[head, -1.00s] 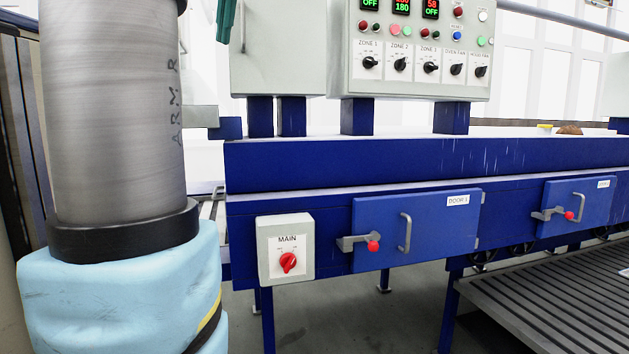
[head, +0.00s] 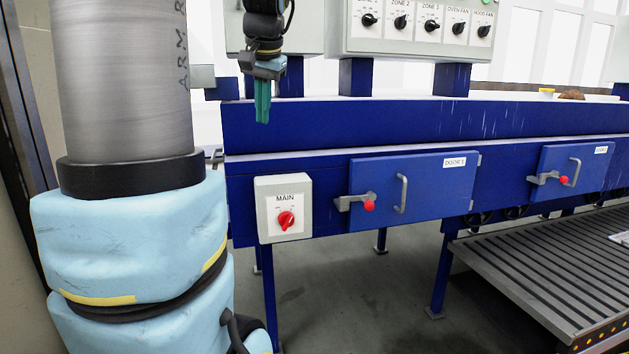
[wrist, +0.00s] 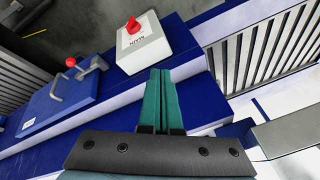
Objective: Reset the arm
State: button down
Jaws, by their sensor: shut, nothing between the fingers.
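My gripper (head: 262,102) hangs at the top of the head view with its green fingers pointing down, in front of the blue oven frame's upper edge. In the wrist view the two green fingers (wrist: 161,88) lie together, shut, with nothing between them. They appear apart from the white MAIN switch box (head: 284,208), which sits below my gripper in the head view. The box with its red knob also shows in the wrist view (wrist: 138,45).
Blue DOOR 1 (head: 430,183) has a grey latch with a red ball and a handle. A second door (head: 580,168) is at the right. The control panel (head: 425,42) with black knobs stands above. A slatted conveyor (head: 550,262) is at the lower right.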

jog(key=s+d+f+g, duration=0.1)
jog(key=s+f, duration=0.4)
jog(key=f, duration=0.3)
jog(key=s+d+f+n+g+h, duration=0.1)
jog(key=s+d+f, duration=0.1)
jog(key=s+f, duration=0.4)
jog(key=s+d+f+n+g, duration=0.1)
jog(key=s+f, duration=0.5)
jog(key=f, duration=0.6)
jog(key=shift+d+f+h, duration=0.15)
jog(key=shift+h, duration=0.15)
